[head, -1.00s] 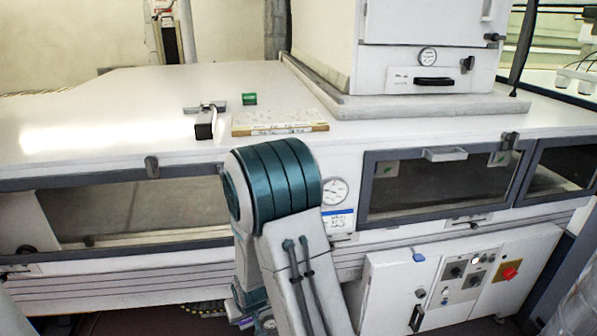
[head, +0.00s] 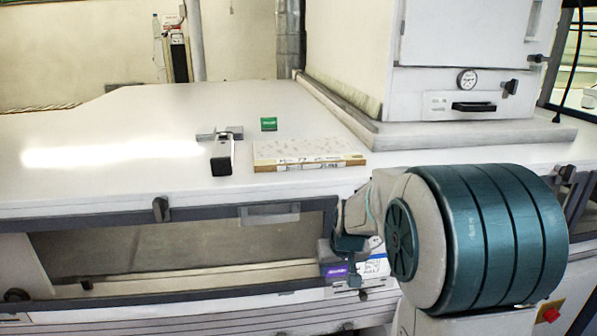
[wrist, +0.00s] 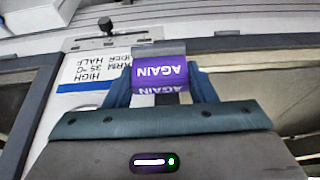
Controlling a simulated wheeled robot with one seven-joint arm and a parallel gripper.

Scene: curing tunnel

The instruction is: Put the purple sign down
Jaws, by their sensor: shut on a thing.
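The purple sign (wrist: 160,72) is a small block with the white word AGAIN on it, upside down in the wrist view. My gripper (wrist: 158,88) is shut on it, with a blue finger on each side. In the head view the sign (head: 338,271) shows small at the front of the white machine, below its top's front edge, partly hidden by my gripper (head: 352,262). A grey metal piece sits just beyond the sign in the wrist view. I cannot tell whether the sign touches the machine.
On the machine's white top are a green sign (head: 268,124), a black and white device (head: 222,156) and a flat speckled board (head: 309,157). A white cabinet with a gauge (head: 467,79) stands behind right. The top's left part is clear.

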